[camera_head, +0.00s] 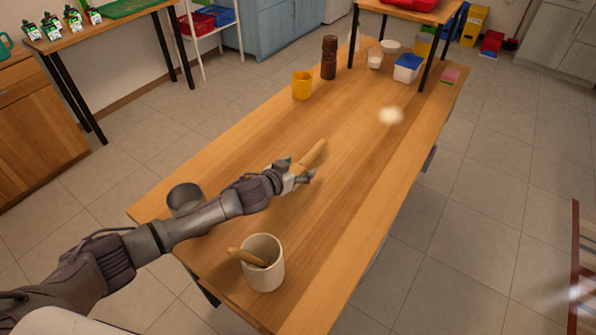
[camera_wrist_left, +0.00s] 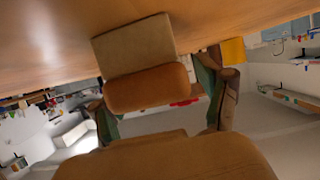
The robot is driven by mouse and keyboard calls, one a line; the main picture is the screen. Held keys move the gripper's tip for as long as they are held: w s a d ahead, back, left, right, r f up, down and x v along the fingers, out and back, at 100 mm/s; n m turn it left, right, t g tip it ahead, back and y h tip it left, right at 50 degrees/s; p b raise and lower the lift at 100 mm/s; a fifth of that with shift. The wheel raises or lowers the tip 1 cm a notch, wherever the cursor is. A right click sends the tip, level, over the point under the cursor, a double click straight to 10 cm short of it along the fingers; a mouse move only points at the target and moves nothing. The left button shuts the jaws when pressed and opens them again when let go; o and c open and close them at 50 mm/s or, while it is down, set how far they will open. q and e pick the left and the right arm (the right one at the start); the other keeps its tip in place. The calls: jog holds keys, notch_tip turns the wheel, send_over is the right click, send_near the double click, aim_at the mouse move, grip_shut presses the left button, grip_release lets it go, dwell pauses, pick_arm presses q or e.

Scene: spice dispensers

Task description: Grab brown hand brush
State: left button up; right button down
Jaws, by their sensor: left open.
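The brown hand brush (camera_head: 313,153) lies on the wooden table, its wooden handle pointing away up and to the right. Its pale part is partly hidden by my left gripper (camera_head: 298,178), which is over the near end of it. In the left wrist view, the brush shows as a beige block with a rounded brown end (camera_wrist_left: 150,88) between the two spread fingers of my left gripper (camera_wrist_left: 163,100). The fingers look apart from the brush, though contact is hard to judge. My right gripper is not in view.
A white cup (camera_head: 264,274) holding a wooden-handled item stands near the front, and a grey cup (camera_head: 185,197) sits left under my arm.

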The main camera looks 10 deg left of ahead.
pick_arm(q)
jog(key=c, duration=1.3)
jog(key=shift+r, duration=0.2)
